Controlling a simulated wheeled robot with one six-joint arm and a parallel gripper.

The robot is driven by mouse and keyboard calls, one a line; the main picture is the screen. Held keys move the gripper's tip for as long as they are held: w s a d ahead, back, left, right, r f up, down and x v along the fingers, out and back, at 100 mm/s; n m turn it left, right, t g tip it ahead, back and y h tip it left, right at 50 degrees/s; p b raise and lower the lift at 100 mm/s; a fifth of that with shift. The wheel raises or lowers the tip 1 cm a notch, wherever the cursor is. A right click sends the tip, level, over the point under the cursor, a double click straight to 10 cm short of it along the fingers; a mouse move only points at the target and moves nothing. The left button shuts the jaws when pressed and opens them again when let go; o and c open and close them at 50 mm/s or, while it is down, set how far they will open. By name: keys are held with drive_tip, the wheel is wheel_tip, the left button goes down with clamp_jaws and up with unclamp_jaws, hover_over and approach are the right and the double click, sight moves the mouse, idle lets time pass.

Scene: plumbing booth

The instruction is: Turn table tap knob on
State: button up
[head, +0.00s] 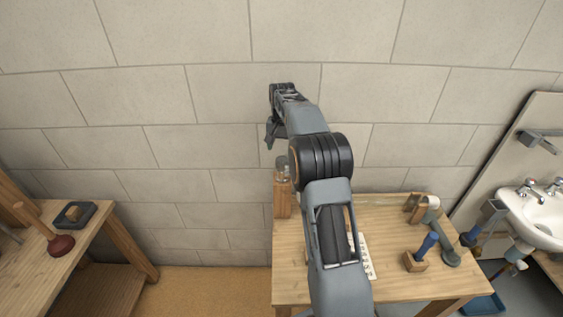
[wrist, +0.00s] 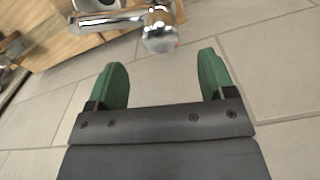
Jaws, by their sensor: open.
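A chrome table tap (wrist: 110,22) shows at the top of the wrist view, with a rounded chrome end (wrist: 160,32) that looks like its knob. In the head view a small metallic fitting (head: 282,172), likely this tap, tops a wooden post (head: 282,198) at the table's left end. My gripper (wrist: 163,78) has two green fingers spread wide with nothing between them. The chrome end lies just beyond the gap between the fingertips, apart from them. In the head view my gripper (head: 269,135) is above the fitting, partly hidden by my arm.
The wooden table (head: 400,285) carries a blue-handled tool (head: 427,245) and other tools on its right. A sink (head: 540,215) stands at the far right. A left bench (head: 40,275) holds a plunger (head: 60,244). A block wall (head: 200,100) stands close behind.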

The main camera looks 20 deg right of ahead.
sight(282, 158)
drive_tip(key=shift+f+p, duration=0.35)
drive_tip(key=shift+f, duration=3.25)
drive_tip(key=c, duration=0.9)
